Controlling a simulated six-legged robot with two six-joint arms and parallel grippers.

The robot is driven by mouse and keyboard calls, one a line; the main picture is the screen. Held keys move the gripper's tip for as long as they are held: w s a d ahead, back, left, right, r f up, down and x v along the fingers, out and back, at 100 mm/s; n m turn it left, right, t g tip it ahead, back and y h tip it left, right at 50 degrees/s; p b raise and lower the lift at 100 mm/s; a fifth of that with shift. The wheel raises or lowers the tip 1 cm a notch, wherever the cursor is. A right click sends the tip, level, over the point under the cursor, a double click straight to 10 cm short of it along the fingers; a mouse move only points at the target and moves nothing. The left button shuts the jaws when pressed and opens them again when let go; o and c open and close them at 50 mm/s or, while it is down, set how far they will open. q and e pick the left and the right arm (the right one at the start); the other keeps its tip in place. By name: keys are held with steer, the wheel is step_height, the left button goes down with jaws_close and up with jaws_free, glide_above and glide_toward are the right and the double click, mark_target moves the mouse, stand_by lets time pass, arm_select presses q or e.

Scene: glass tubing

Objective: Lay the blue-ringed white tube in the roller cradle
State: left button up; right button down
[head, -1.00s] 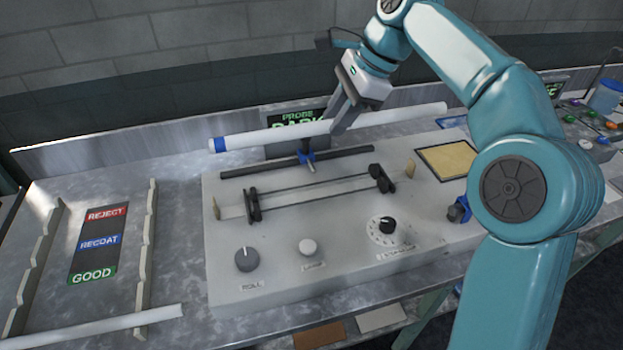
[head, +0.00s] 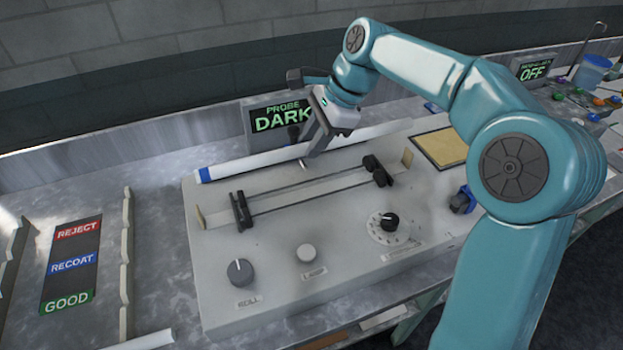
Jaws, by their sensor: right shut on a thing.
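The white tube (head: 245,164) has a blue ring (head: 205,174) near its left end. My right gripper (head: 306,158) is shut on the tube near its middle, and the jaws hide that part. The tube is held roughly level, behind the roller cradle (head: 308,191) in the picture, and covers the dark rail there. The cradle has black rollers at the left (head: 241,210) and right (head: 376,171) and two thin rods between them; no tube lies on it. Whether the tube touches anything below it, I cannot tell. My left gripper does not show.
The cradle's grey box carries a ROLL knob (head: 240,271), a LAMP knob (head: 306,252) and a dial (head: 389,222). A display (head: 282,118) behind reads PROBE DARK. A sorting rack with REJECT, RECOAT and GOOD labels (head: 73,261) stands left, with another white tube (head: 140,341) in front.

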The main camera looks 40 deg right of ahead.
steer(key=shift+s+f+b, duration=0.1)
steer(key=shift+f+b, duration=0.25)
steer(key=shift+f, duration=4.4)
steer(key=c, duration=0.9)
jaws_free()
steer(key=shift+f, duration=0.1)
steer(key=p+v, duration=0.1)
steer(key=v, duration=1.1)
